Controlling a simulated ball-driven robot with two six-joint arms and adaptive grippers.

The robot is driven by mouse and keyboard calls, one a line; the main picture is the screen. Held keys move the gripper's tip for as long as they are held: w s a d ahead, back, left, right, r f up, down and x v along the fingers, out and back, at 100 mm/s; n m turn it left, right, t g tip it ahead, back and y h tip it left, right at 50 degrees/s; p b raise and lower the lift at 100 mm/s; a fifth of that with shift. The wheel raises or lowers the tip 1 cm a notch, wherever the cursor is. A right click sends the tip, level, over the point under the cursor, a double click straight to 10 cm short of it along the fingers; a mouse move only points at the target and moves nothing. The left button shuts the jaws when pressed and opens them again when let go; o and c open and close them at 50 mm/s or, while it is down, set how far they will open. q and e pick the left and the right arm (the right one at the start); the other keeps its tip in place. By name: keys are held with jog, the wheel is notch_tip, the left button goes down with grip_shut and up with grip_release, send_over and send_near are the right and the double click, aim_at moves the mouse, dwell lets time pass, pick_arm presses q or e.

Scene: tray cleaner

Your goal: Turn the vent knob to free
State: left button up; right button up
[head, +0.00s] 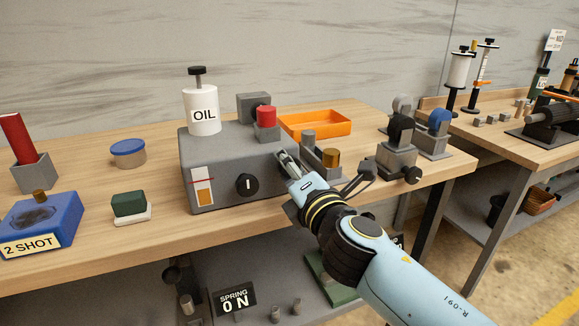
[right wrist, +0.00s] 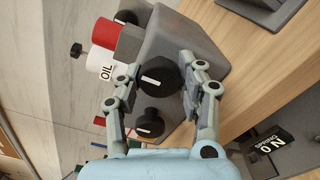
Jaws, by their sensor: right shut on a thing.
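The grey machine (head: 215,150) stands on the bench with a black knob (head: 247,185) on its front, its white pointer line upright. The right wrist view shows two such knobs: this one (right wrist: 150,122) and a second one (right wrist: 158,75) between my fingers, which I take to be the vent knob. No label is readable on either. My right gripper (head: 284,158) is at the machine's right front, hiding the second knob in the head view. In the right wrist view my gripper (right wrist: 161,82) is shut with a finger on each side of that knob. My left gripper is out of view.
A grey holder with a brass cylinder (head: 330,158) is close to my right gripper.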

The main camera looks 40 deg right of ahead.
jog(key=shift+f, duration=0.1)
jog(key=o, duration=1.2)
jog(key=v, duration=1.2)
